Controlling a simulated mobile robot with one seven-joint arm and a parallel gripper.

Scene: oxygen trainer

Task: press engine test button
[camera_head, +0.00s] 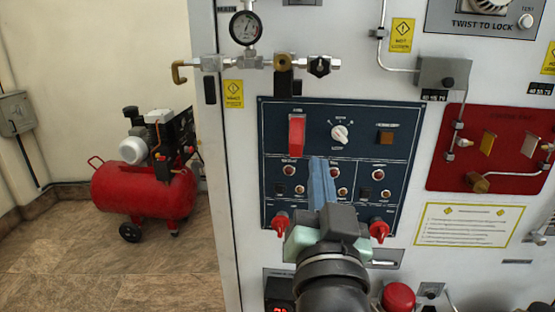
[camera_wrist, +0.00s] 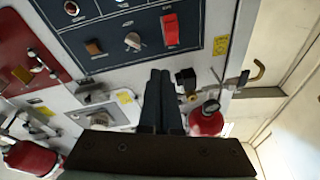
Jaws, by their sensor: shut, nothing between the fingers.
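A dark blue control panel (camera_head: 277,120) is on the front of the white cabinet. It carries a red switch (camera_head: 297,135), a white rotary knob (camera_head: 340,134), an amber square button (camera_head: 386,137) and several small round buttons in boxes below. I cannot read which one is the engine test button. A round white button (camera_head: 525,20) with a "TEST" label is at the upper right. My gripper (camera_head: 318,160) is shut and empty, its fingers overlapping the panel's middle and hiding part of the lower boxes. In the wrist view, the fingers (camera_wrist: 160,72) are together below the red switch (camera_wrist: 170,29) and knob (camera_wrist: 132,41).
A pressure gauge (camera_head: 245,27) with brass valves is above the panel. A red plate (camera_head: 460,120) is to the right. A red compressor (camera_head: 145,188) stands on the floor at left, with open floor around it.

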